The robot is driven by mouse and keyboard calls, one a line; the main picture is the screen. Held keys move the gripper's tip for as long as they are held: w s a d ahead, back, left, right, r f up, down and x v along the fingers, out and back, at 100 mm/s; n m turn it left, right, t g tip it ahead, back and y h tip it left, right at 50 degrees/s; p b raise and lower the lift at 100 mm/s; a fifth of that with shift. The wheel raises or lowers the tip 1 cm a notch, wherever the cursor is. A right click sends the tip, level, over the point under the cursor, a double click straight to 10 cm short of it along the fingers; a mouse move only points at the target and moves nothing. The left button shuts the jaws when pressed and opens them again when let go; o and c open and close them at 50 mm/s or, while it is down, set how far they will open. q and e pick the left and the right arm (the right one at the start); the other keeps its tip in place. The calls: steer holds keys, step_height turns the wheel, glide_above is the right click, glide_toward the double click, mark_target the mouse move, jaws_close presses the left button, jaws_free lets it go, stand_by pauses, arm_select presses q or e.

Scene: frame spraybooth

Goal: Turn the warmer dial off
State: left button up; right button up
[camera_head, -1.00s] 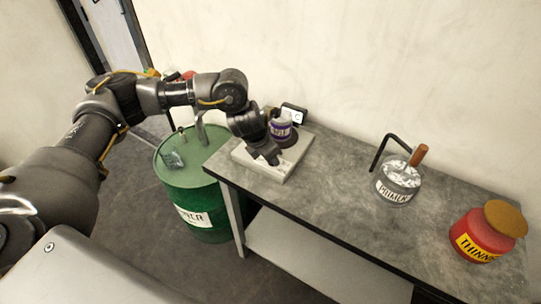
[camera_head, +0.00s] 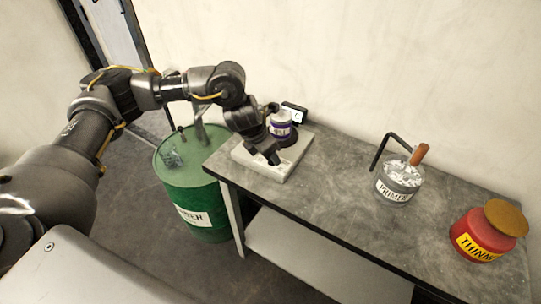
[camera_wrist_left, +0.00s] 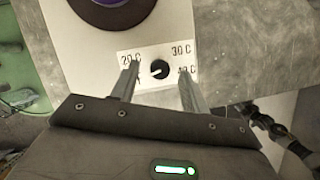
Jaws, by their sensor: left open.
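The warmer (camera_head: 292,166) is a pale flat box at the left end of the grey bench, with a purple-labelled cup (camera_head: 281,122) on its dark round plate. Its dial (camera_wrist_left: 159,69) is a small black knob with a white mark, on a white scale plate in the left wrist view. The scale reads 20 C, 30 C and 40 C; the left finger covers part of its lower left. My left gripper (camera_wrist_left: 158,74) is open, with one finger on either side of the dial and gaps to it. In the head view my gripper (camera_head: 266,157) hides the dial. My right gripper is not seen.
A green drum (camera_head: 192,203) stands left of the bench (camera_head: 330,185). A primer pot (camera_head: 398,183) with a black bent rod and a red thinner jar (camera_head: 484,236) stand to the right. The bench middle is clear.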

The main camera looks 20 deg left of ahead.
arm_select(q)
steer(key=b+v, duration=0.1)
steer(key=v, duration=0.8)
